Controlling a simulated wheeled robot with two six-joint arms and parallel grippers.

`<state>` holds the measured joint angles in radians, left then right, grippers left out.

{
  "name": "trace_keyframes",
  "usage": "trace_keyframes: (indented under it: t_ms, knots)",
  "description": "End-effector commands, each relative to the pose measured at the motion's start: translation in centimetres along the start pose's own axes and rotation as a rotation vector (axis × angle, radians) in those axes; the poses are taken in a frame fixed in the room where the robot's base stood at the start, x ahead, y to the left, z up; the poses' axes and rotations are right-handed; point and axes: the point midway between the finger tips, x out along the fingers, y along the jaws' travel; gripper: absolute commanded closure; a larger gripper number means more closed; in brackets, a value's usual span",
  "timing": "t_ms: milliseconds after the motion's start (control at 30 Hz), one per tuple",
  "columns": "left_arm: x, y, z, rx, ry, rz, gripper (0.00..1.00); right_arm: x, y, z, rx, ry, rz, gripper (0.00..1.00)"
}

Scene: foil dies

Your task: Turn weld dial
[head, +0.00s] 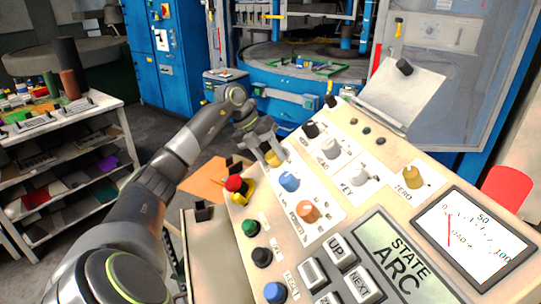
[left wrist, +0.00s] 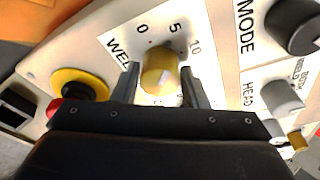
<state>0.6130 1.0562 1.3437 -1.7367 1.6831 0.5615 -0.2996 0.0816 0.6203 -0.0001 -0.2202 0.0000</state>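The weld dial is a yellow knob (left wrist: 160,70) with a scale marked 0, 5 and 10, beside lettering that begins "WEL". In the head view the weld dial (head: 275,158) is near the panel's upper left edge, partly covered by my left gripper (head: 273,153). In the left wrist view the fingers of my left gripper (left wrist: 159,85) are apart, one on each side of the yellow knob. A gap seems to show between each finger and the knob; contact is not clear. My right gripper is not in view.
A red-and-yellow stop button (head: 236,186) sits just left of the dial. Blue (head: 288,182), orange (head: 308,211) and grey knobs are close by on the sloping panel (head: 345,220). A meter (head: 475,235) and a STATE ARC display (head: 398,265) are to the right.

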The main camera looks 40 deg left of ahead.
Motion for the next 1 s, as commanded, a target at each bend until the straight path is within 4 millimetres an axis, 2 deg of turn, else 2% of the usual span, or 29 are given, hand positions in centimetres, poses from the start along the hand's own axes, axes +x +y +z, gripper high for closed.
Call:
trace_keyframes:
  t_ms: [33, 100, 133, 400, 533, 667, 1000]
  knots:
    - [0.0, 0.0, 0.0, 0.000, 0.000, 0.000, 0.53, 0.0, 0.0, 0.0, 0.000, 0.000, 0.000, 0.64]
    - [0.0, 0.0, 0.0, 0.000, 0.001, 0.000, 0.44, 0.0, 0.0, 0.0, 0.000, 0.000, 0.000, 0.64]
    - [0.0, 0.0, 0.0, 0.000, 0.001, 0.000, 0.43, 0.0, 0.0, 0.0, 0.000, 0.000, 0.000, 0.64]
    - [0.0, 0.0, -0.1, 0.001, 0.003, 0.000, 0.43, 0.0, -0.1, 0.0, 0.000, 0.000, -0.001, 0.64]
    - [-1.0, 0.1, 0.0, 0.000, 0.000, 0.002, 0.43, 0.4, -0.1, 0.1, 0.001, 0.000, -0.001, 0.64]
    - [-3.3, 0.1, 0.0, 0.000, -0.002, 0.002, 0.43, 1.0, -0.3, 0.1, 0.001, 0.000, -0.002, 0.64]
    - [-11.7, 0.1, 0.0, 0.000, -0.004, -0.001, 0.43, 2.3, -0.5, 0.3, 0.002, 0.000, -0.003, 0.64]
